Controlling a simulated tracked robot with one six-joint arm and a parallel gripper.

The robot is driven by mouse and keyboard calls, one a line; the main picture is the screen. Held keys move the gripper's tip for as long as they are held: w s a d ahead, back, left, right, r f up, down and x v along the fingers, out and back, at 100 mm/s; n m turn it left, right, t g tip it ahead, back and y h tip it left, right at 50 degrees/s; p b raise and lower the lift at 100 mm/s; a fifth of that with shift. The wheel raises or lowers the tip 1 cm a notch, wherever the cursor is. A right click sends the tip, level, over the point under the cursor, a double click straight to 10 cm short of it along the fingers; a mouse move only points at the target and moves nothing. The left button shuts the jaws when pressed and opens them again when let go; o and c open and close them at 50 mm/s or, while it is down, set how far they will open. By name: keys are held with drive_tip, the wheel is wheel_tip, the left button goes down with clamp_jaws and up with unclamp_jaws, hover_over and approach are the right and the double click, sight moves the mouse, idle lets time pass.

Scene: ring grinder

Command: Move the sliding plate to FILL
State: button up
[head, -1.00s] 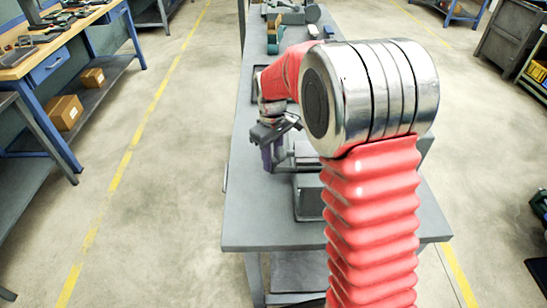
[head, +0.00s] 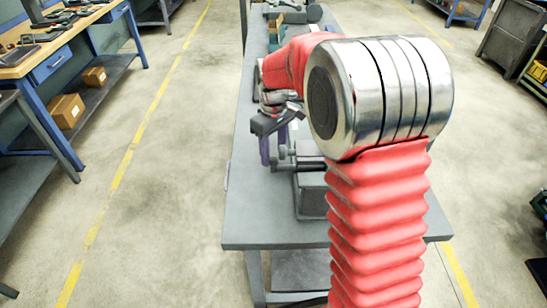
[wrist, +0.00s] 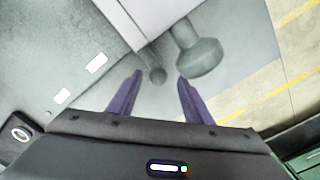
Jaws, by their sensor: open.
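My gripper (wrist: 158,80) is open, its two purple fingers apart and pointing at the grinder. A larger grey knob (wrist: 204,57) on a short stem sits just beyond the right fingertip. Both are beside a pale flat part (wrist: 145,14) of the grinder; I cannot tell whether this is the sliding plate. In the head view my gripper (head: 273,149) is at the left of the grey grinder (head: 311,193). My arm hides much of the grinder, and no FILL marking is readable.
The grinder stands on a long grey table (head: 265,225). Other grey equipment (head: 310,13) is at the table's far end. A blue workbench (head: 62,62) with tools stands at left. The floor between the workbench and the table is clear.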

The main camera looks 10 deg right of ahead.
wheel_tip(320, 180, up, 11)
drive_tip(key=shift+f, duration=0.2)
drive_tip(key=shift+s+r, duration=0.1)
idle(0.5)
drive_tip(key=shift+m+t, duration=0.7)
drive_tip(key=shift+m, duration=0.2)
drive_tip(key=s+r, duration=0.1)
drive_tip(key=s, duration=0.1)
drive_tip(key=s+r, duration=0.1)
drive_tip(key=s, duration=0.1)
drive_tip(key=s+r, duration=0.2)
drive_tip(key=shift+s+d, duration=0.25)
drive_tip(key=shift+s, duration=0.1)
drive_tip(key=s+d+f+m+t, duration=0.1)
drive_tip(key=s+m+t, duration=0.3)
drive_tip(key=s, duration=1.6)
drive_tip(key=shift+s+f+m, duration=0.4)
drive_tip(key=shift+f+m, duration=0.1)
